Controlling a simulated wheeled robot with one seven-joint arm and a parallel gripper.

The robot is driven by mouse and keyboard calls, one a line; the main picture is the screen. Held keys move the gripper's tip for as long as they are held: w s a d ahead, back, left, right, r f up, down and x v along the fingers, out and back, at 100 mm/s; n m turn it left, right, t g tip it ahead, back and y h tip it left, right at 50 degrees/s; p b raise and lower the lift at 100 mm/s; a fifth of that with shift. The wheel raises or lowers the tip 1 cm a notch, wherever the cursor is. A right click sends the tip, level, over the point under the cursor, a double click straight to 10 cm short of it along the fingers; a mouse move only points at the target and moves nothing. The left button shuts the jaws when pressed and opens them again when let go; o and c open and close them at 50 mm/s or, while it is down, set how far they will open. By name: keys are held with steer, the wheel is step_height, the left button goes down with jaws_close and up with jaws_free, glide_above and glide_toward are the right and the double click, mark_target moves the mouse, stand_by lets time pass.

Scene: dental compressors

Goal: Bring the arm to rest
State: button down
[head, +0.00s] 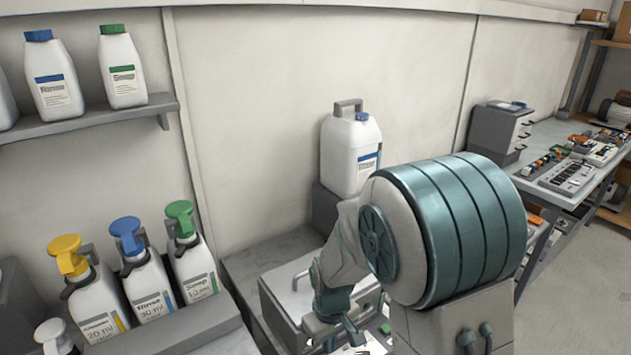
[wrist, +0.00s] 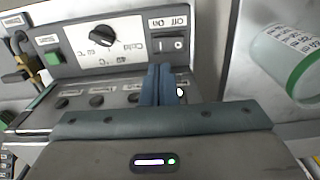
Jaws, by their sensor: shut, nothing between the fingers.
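My gripper (wrist: 158,85) is shut and empty in the wrist view, its two blue-grey fingers side by side. Behind the fingers is a grey control panel (wrist: 128,70) with a black dial (wrist: 101,35), an Off/On switch (wrist: 170,46) and a green button (wrist: 52,58). Whether the fingers touch the panel I cannot tell. In the head view my arm (head: 345,250) reaches down to the bottom edge, over a grey metal unit (head: 285,300); the fingertips are not clear there.
A white jug (head: 350,155) stands behind my arm. Pump bottles with yellow, blue and green (head: 192,255) tops stand at lower left, below a wall shelf (head: 90,122) with bottles. A workbench (head: 545,190) with parts is at right. A green-banded container (wrist: 290,60) is at right in the wrist view.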

steer(key=s+d+r+m+t, duration=0.1)
steer(key=s+d+r+m, duration=0.2)
steer(key=s+d+r, duration=0.3)
steer(key=s+d+r+m+t, duration=0.2)
steer(key=s+d+r, duration=0.3)
steer(key=r, duration=0.7)
steer(key=shift+s+d+m, duration=0.4)
steer(key=shift+s+m, duration=0.4)
steer(key=shift+s, duration=0.05)
stand_by(0.4)
